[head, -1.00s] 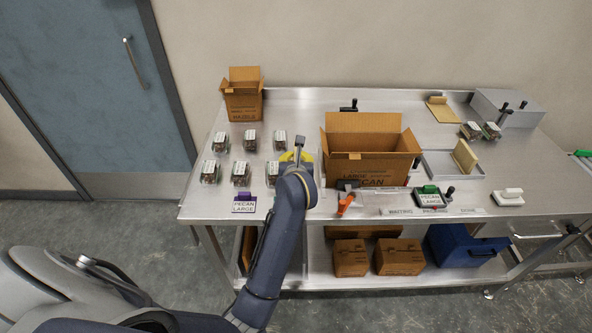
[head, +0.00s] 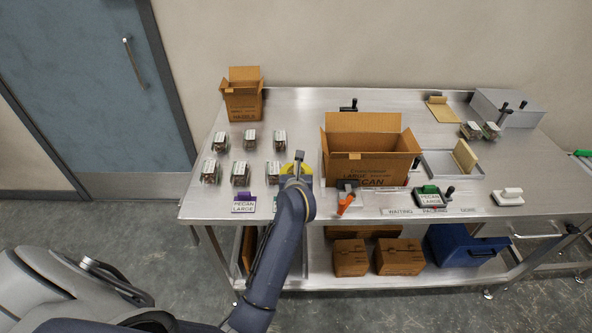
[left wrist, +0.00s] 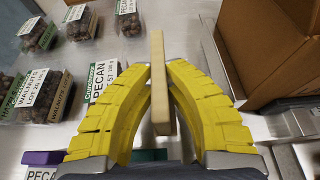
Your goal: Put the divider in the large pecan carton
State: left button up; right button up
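The large pecan carton (head: 372,168) stands open at the middle of the table, flaps up, its printed side facing me. Its brown side also fills the right of the left wrist view (left wrist: 270,50). My left gripper (head: 300,170) is just left of the carton, outside it, above the table. In the left wrist view my yellow fingers (left wrist: 160,78) are closed on a thin tan divider (left wrist: 158,55), seen edge-on between them. Another tan divider (head: 465,156) leans in the grey tray right of the carton. My right gripper is not in view.
Several clear clamshells (head: 240,173) stand in rows to the left. A smaller carton (head: 243,98) is at the back left. An orange-handled tool (head: 345,203) lies before the large carton. A green-topped stamp (head: 430,196) is at its front right.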

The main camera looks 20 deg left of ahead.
pick_arm(q)
jog(key=shift+o, duration=0.7)
jog(key=shift+r, duration=0.1)
jog(key=shift+s+r, duration=0.1)
jog(key=v, duration=1.1)
jog(key=o, duration=0.4)
jog(key=shift+s+d+r, duration=0.2)
jog(key=shift+s, duration=0.15)
